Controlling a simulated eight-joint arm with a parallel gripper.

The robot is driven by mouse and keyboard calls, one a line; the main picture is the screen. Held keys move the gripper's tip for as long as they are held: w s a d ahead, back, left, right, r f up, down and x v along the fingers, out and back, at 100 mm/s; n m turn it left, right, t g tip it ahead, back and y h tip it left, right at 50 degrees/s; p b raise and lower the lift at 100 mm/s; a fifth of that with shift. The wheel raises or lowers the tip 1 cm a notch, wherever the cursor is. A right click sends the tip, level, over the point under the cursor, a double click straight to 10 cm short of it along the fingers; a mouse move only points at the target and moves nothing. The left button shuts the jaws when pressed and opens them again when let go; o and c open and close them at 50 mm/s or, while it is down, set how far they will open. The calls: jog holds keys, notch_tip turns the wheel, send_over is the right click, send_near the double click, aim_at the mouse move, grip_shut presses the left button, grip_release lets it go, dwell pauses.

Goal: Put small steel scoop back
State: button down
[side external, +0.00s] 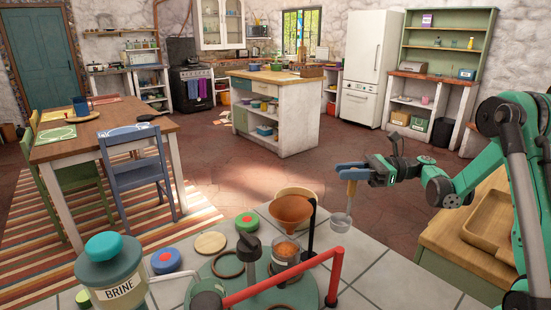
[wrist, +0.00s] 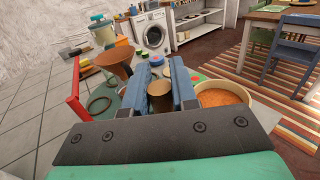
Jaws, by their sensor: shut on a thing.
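The small steel scoop (side external: 341,222) hangs upright below my gripper (side external: 352,170), cup end down and wooden handle up. My gripper is shut on its handle, and the scoop is in the air just right of a black upright post. In the wrist view the scoop (wrist: 160,97) shows between the two blue fingers (wrist: 158,75). A brown funnel (side external: 291,210) stands left of the scoop, over the green round base (side external: 225,265). A pale-rimmed bowl (wrist: 224,94) with orange contents is right of the fingers in the wrist view.
A red lever bar (side external: 285,277) crosses the front of the tiled counter. A jar with orange contents (side external: 286,250), a BRINE jar (side external: 112,272) and several coloured lids stand on it. A wooden tray (side external: 490,222) lies at right. Air around the scoop's right side is clear.

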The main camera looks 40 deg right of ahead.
jog(key=shift+f, duration=2.35)
jog(key=c, duration=0.7)
grip_release()
jog(key=shift+r, duration=0.25)
jog(key=v, duration=0.7)
jog(key=shift+s+d, duration=0.2)
jog(key=shift+f, duration=0.1)
